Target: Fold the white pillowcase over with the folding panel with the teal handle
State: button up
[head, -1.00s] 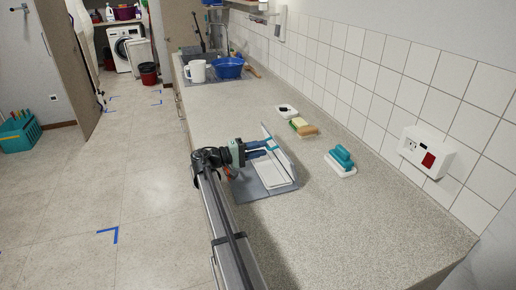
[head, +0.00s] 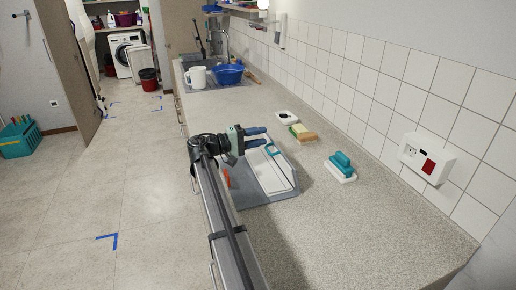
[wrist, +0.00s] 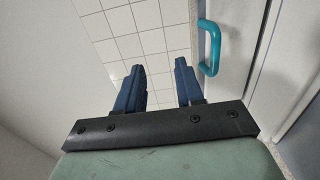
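The white pillowcase (head: 272,178) lies on a grey folding board (head: 262,200) on the counter. The folding panel looks close to flat on the board, though its exact angle is hard to tell. Its teal handle (head: 271,150) shows near the far end of the board, and in the wrist view (wrist: 211,45) to the right of both fingers. My gripper (head: 264,136) is above the far left part of the board. Its two blue fingers (wrist: 160,85) are apart with nothing between them. The handle is outside the fingers and not held.
Beyond the board are a sponge (head: 302,133) and a small white dish (head: 286,117). A teal-handled brush (head: 341,165) lies to the right. A white socket box (head: 427,158) is on the tiled wall. A white jug (head: 196,77) and blue bowl (head: 229,74) stand farther back. The near counter is clear.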

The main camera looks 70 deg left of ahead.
jog(key=shift+r, duration=1.15)
jog(key=shift+c, duration=0.3)
